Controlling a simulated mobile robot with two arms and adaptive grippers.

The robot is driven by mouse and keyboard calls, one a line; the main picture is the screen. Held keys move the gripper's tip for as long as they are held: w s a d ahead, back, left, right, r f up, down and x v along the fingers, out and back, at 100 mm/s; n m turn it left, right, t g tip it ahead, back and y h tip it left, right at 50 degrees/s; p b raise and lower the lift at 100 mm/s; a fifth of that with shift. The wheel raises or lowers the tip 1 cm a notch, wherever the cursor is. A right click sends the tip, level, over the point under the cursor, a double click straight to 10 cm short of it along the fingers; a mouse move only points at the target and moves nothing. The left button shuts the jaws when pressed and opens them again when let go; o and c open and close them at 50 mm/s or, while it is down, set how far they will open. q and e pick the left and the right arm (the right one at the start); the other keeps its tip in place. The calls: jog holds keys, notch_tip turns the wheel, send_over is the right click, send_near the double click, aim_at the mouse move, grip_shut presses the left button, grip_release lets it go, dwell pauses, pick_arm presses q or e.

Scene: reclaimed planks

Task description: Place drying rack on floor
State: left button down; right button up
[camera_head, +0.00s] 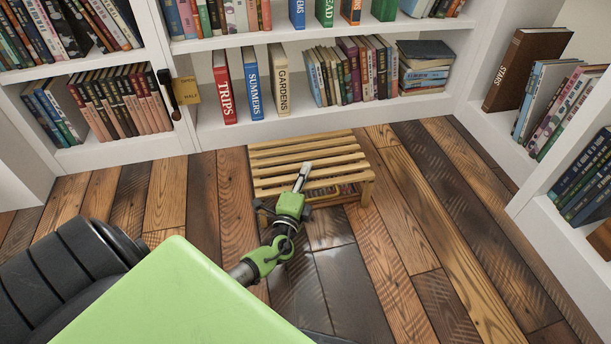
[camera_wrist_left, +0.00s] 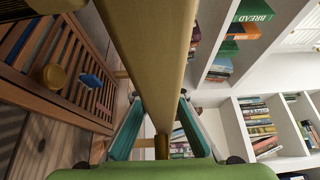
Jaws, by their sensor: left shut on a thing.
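The drying rack (camera_head: 308,153) is a light wooden frame of parallel slats, in front of the back bookcase in the head view. My left gripper (camera_head: 303,178) reaches it from the near side and is shut on it near its front edge. In the left wrist view, a tan wooden bar of the rack (camera_wrist_left: 158,55) runs between the fingers of my left gripper (camera_wrist_left: 160,135). The rack's underside is mostly hidden, and I cannot tell whether its legs touch the floor (camera_head: 405,255). My right gripper is not in view.
A darker slatted wooden thing (camera_wrist_left: 55,75) with a knob and blue bits shows beside the rack in the wrist view. White bookcases (camera_head: 335,117) full of books line the back, and another (camera_head: 560,225) stands at right. Plank floor is clear at front right.

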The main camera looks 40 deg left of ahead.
pick_arm(q)
jog(key=shift+r, duration=0.1)
jog(key=c, duration=2.5)
grip_release()
jog(key=shift+f, duration=0.25)
jog(key=o, duration=0.4)
jog(key=shift+r, duration=0.1)
jog(key=shift+r, duration=0.25)
jog(key=p+v, duration=0.3)
jog(key=v, duration=0.9)
jog(key=shift+p, duration=0.35)
